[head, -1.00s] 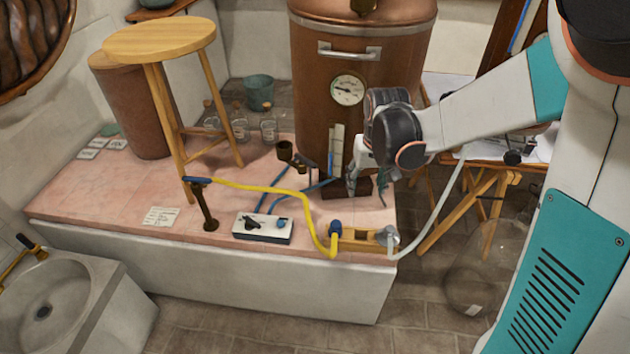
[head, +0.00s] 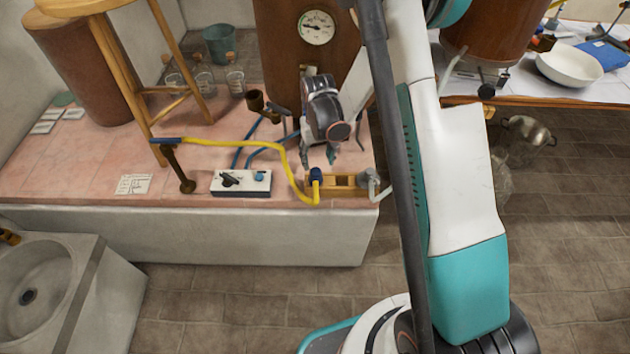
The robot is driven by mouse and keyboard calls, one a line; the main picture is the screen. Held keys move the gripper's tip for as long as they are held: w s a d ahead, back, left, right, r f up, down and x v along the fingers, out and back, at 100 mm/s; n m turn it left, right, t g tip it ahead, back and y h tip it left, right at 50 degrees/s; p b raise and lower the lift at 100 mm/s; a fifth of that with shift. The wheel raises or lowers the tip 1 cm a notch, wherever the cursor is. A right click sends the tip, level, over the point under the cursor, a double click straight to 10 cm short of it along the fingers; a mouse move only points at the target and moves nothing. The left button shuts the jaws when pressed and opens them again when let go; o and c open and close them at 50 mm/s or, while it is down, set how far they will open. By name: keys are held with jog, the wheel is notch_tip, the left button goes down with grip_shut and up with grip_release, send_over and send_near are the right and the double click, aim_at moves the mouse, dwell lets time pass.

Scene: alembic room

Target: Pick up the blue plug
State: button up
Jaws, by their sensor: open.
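A blue plug (head: 316,175) sits at the right end of a yellow hose (head: 240,146), at the left part of a wooden block (head: 345,181) with openings in its top. The block lies near the front right edge of the pink tiled slab (head: 75,182). My gripper (head: 318,158) points down just above and behind the blue plug. Its fingers are apart, with nothing seen between them. Contact with the plug cannot be told.
A grey hose end (head: 379,191) meets the block's right side. A white box (head: 240,182) with a black switch and blue knob lies left of the block. A copper boiler (head: 283,55) stands behind.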

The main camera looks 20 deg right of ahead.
aim_at(316, 171)
jog(key=f+b, duration=0.1)
jog(key=f, duration=0.1)
jog(key=f+b, duration=0.1)
jog(key=f, duration=0.1)
jog(key=f+b, duration=0.1)
jog(key=f, duration=0.2)
jog(key=shift+s+a+f, duration=0.1)
jog(key=shift+a, duration=0.2)
jog(key=c, duration=1.2)
